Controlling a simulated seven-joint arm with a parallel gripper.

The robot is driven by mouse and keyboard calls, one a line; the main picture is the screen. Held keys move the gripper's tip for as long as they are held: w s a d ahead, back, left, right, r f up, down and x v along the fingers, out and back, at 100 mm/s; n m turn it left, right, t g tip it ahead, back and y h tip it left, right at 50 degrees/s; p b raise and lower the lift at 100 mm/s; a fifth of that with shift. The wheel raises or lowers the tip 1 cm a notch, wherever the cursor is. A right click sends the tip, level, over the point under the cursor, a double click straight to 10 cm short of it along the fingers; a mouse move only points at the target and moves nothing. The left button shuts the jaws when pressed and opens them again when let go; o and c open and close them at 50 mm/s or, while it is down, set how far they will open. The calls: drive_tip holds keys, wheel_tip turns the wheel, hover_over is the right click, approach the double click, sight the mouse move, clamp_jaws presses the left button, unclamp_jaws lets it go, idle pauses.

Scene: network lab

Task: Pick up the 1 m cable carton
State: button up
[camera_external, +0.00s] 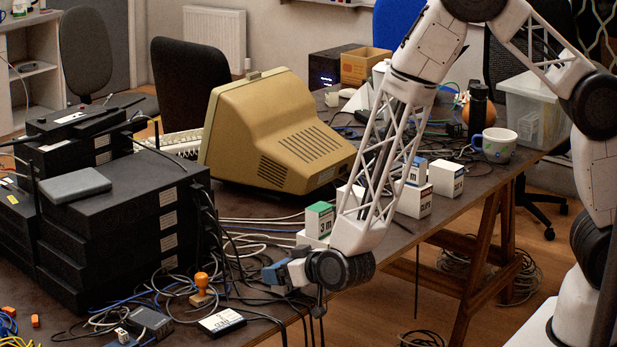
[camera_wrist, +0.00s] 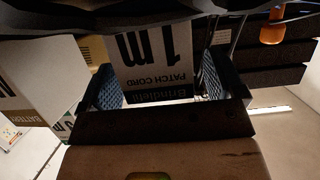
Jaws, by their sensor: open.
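The 1 m cable carton (camera_wrist: 155,50) is white with dark "1 m PATCH CORD" print and a dark band, and shows upside down in the wrist view. My gripper (camera_wrist: 160,82) is open, with one blue-padded finger on each side of the carton. I cannot tell whether either pad touches it. In the external view my gripper (camera_external: 284,274) is low over the near edge of the table. I cannot single out the 1 m carton there; my gripper and arm may hide it.
A green-and-white 3 m carton (camera_external: 320,219) stands near my arm. A battery carton (camera_wrist: 40,70) is at the left in the wrist view. Black network boxes (camera_external: 120,215), an orange-handled stamp (camera_external: 202,286) and loose cables crowd the table. A beige monitor (camera_external: 275,135) stands behind.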

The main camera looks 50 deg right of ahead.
idle(0.5)
drive_tip(key=c, duration=1.1)
drive_tip(key=shift+o, duration=0.2)
drive_tip(key=shift+r, duration=0.2)
drive_tip(key=shift+r, duration=0.85)
drive_tip(key=shift+s+d+r, duration=0.1)
drive_tip(key=shift+s+r, duration=0.1)
drive_tip(key=shift+r, duration=0.55)
drive_tip(key=s+d+r, duration=0.1)
drive_tip(key=s+d, duration=0.6)
drive_tip(key=s, duration=0.6)
drive_tip(key=shift+s+r, duration=0.2)
drive_tip(key=shift+s, duration=0.2)
drive_tip(key=shift+d, duration=0.1)
